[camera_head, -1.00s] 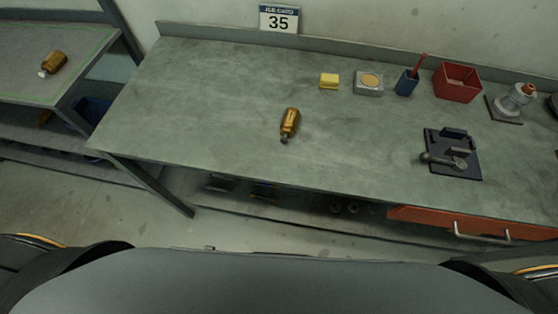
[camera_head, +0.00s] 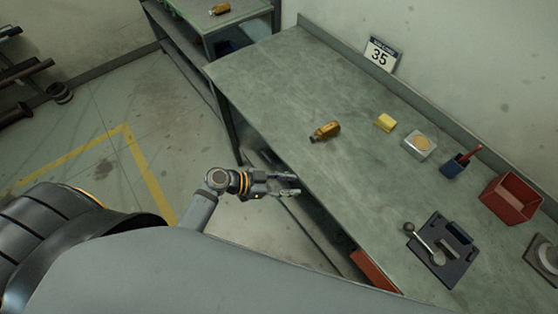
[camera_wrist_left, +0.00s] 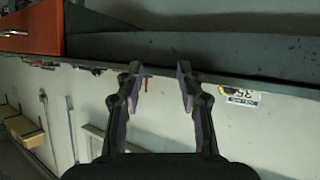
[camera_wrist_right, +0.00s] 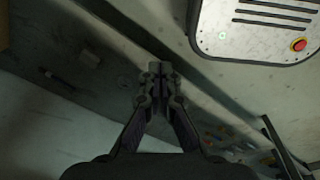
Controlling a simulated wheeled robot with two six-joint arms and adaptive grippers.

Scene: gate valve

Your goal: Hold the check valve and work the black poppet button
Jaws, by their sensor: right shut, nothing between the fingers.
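The check valve appears to be the brass-coloured cylinder (camera_head: 326,131) lying on its side on the green-grey bench (camera_head: 290,100). Its narrow, darker end points left, toward the front edge. The button is too small to make out. My left gripper (camera_head: 291,185) is beyond the bench's front edge, below and left of the valve in the head view, apart from it. In the left wrist view its fingers (camera_wrist_left: 160,84) are spread with nothing between them. My right gripper (camera_wrist_right: 160,72) is shut and empty in the right wrist view; it is outside the head view.
A similar brass part (camera_head: 220,9) lies on another bench. Along the back are a yellow block (camera_head: 385,122), a grey block with a tan disc (camera_head: 419,145), a blue holder (camera_head: 454,166) and a red bin (camera_head: 511,198). A dark lever fixture (camera_head: 440,250) sits nearer the front.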

